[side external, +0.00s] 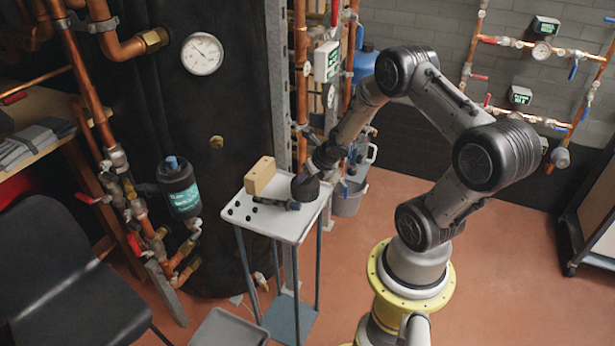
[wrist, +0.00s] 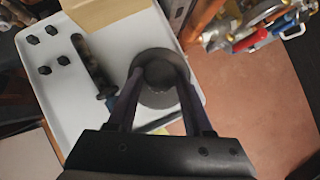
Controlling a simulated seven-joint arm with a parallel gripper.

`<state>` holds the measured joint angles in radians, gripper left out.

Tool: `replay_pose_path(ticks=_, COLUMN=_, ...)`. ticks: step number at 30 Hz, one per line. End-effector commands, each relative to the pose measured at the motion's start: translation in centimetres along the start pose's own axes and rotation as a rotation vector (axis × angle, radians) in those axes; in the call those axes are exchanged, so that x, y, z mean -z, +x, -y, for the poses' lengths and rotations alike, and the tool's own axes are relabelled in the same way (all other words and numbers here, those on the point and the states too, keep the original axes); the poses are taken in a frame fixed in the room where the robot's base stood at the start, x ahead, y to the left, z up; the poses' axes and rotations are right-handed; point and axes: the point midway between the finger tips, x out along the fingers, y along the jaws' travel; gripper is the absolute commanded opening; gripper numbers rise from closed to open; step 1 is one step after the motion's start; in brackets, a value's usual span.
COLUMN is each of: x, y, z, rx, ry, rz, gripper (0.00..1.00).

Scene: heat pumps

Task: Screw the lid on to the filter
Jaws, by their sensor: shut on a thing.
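The filter (side external: 180,188) is a dark cylinder with a teal label, mounted on the copper pipes at the left in the side view. A small blue part shows at its top. The lid (side external: 305,188) is a dark round cup at the right part of a white tray table. My gripper (side external: 318,168) is above the lid. In the wrist view, its two fingers (wrist: 160,72) are shut on the lid from opposite sides. I cannot tell whether the lid touches the tray.
The white tray (side external: 283,222) also carries a tan block (side external: 260,176), a dark wrench-like tool (wrist: 92,65) and several small black nuts (wrist: 45,60). A dark tank (side external: 220,110) stands behind the filter. A black chair (side external: 65,260) is at the lower left.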

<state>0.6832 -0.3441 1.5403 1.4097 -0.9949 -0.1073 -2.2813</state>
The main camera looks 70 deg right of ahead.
Motion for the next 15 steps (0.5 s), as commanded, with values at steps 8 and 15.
replay_pose_path(ticks=8, x=-0.8, y=-1.1, z=0.0, rx=0.0, ry=0.001, rz=0.001, gripper=0.0)
replay_pose_path(ticks=15, x=-1.8, y=-2.5, z=0.0, rx=0.0, ry=0.0, rz=0.001, gripper=0.0)
